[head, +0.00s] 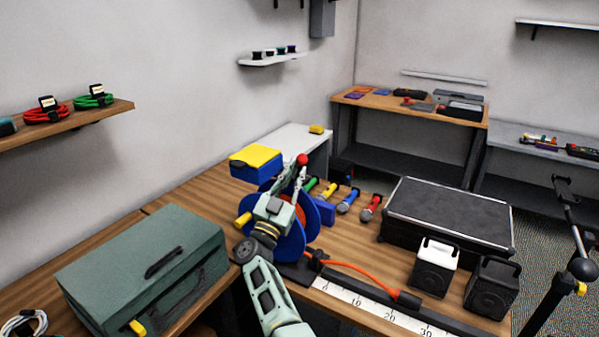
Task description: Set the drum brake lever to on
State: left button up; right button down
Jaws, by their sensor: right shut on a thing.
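The cable drum (318,216) has blue flanges and orange cable and stands on the wooden bench. The drum brake lever (302,159) shows its red ball knob at the drum's top. My right gripper (298,174) comes up from the bottom middle in front of the drum. Its fingers are shut on the lever just below the knob. The lever's shaft and pivot are hidden behind my gripper, so its exact angle cannot be told. My left gripper is not in view.
A yellow-topped blue box (256,161) stands close behind the drum. A green case (145,262) is at left. An orange cable (362,268) runs right above a ruler (365,308). Several coloured-handled tools (348,201), a black case (447,214) and two small boxes (436,262) stand at right.

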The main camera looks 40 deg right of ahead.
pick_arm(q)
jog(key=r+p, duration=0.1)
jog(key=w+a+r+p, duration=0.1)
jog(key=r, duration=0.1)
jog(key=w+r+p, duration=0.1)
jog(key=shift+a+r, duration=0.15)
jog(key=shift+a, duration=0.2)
pick_arm(e)
jog(key=r+n+t, duration=0.1)
jog(key=n, duration=0.1)
jog(key=w+n+t+y, duration=0.1)
jog(key=n, duration=0.1)
jog(key=shift+r, duration=0.4)
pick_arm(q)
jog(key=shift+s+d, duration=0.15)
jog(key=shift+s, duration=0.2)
pick_arm(e)
jog(key=shift+n+y, duration=0.3)
jog(key=c, duration=1.9)
grip_release()
jog(key=shift+w, duration=0.1)
jog(key=shift+o, duration=0.9)
jog(key=shift+w+d+f, duration=0.1)
jog(key=shift+f, duration=0.1)
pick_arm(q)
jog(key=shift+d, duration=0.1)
pick_arm(e)
notch_tip(320, 180, up, 10)
jog(key=shift+f, duration=0.2)
jog(key=shift+f, duration=0.1)
